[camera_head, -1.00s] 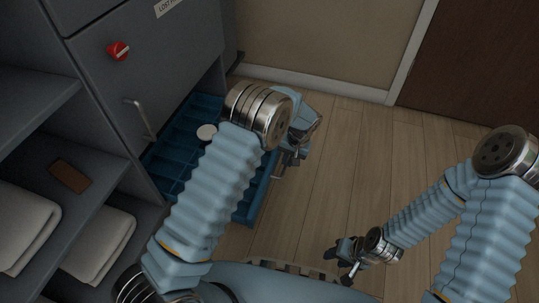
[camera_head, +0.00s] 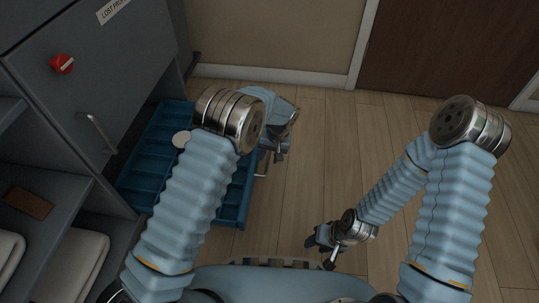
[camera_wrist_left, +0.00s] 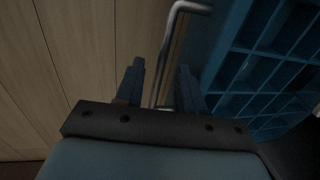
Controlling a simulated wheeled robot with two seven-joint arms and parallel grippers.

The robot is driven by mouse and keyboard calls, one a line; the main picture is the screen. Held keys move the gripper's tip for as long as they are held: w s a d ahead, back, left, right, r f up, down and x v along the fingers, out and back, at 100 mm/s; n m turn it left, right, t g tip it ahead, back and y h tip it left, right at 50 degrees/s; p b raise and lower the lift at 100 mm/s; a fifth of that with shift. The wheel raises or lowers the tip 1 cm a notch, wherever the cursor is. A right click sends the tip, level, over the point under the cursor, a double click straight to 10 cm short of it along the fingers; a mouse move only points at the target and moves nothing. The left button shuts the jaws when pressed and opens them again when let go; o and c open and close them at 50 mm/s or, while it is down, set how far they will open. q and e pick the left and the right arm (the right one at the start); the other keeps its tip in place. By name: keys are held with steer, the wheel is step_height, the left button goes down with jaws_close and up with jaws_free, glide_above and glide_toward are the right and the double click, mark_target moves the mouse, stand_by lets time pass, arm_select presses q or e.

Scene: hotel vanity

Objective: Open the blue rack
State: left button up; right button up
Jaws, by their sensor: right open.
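The blue rack (camera_head: 150,160) is a drawer with several compartments, pulled partly out of the grey cabinet at the lower left. Its silver handle (camera_head: 263,163) is on the outer right end. My left gripper (camera_head: 279,153) is at this end, partly hidden by its own arm. The rack (camera_wrist_left: 270,65) fills the right of that view. My right gripper (camera_head: 325,248) is open and empty above the floor at the lower middle.
The grey cabinet (camera_head: 120,60) has a red knob (camera_head: 62,63) and a metal door handle (camera_head: 97,133). Shelves with white towels (camera_head: 80,262) are at the left. A white round object (camera_head: 182,139) is at the rack. Wooden floor (camera_head: 310,150) is clear to the right.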

arm_select(q)
step_height(320, 180, up, 14)
steer(key=d+p, duration=0.2)
steer(key=shift+d+f, duration=0.25)
steer(key=shift+d, duration=0.1)
arm_select(e)
step_height(320, 180, up, 2)
steer(key=shift+r, duration=0.2)
arm_select(q)
steer(key=shift+s, duration=0.2)
arm_select(e)
steer(key=shift+s, duration=0.15)
